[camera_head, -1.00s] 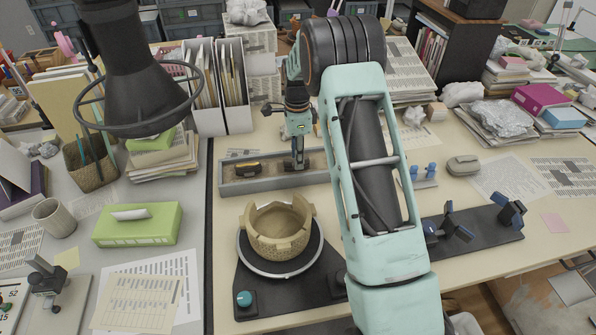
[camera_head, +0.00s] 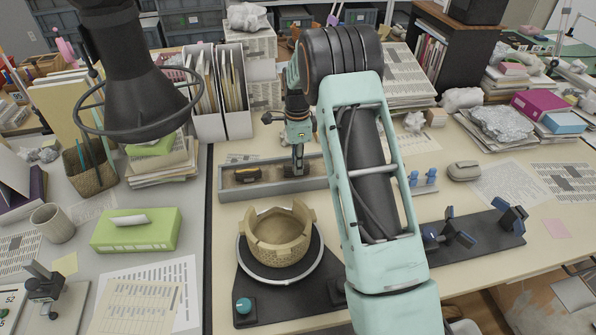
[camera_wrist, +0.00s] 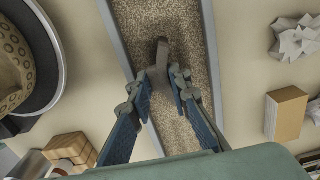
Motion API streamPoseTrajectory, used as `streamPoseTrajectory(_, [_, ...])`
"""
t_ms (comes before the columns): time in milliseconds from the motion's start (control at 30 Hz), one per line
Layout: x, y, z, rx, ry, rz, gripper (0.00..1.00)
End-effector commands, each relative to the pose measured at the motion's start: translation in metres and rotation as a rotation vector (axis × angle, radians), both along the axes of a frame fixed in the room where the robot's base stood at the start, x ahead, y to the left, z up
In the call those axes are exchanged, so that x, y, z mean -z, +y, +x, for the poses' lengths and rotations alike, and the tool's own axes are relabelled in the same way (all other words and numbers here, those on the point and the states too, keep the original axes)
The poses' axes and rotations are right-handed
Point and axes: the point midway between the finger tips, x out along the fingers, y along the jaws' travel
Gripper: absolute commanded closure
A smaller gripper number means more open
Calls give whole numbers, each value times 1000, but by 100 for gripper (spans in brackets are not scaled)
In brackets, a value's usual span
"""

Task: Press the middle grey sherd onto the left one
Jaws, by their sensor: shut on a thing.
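My gripper (camera_head: 298,170) points down over the right part of the long grey tray (camera_head: 280,189). In the wrist view my gripper (camera_wrist: 163,84) is shut on a narrow grey-brown sherd (camera_wrist: 162,56), seen nearly edge-on between the fingertips. The sherd is over the tray's speckled granular bed (camera_wrist: 186,30); I cannot tell whether it touches the bed. A dark and orange-brown piece (camera_head: 247,174) lies in the tray to the left of my gripper in the head view. I cannot tell whether it is a sherd. No other grey sherd shows clearly; my fingers and arm hide part of the tray.
A tan broken-rimmed pot (camera_head: 279,238) stands on a round turntable (camera_head: 242,262) in front of the tray. Upright files (camera_head: 222,100) stand behind it. My arm covers the tray's right side. Blue clamps (camera_head: 455,232) on a dark plate stand to the right.

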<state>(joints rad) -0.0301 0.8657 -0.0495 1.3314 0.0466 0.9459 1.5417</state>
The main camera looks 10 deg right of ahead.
Motion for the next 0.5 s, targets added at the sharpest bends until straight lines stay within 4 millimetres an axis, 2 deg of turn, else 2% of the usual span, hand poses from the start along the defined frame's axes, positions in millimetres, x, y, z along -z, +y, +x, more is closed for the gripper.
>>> streamPoseTrajectory(500, [-34,0,1,-1,-2,0,100])
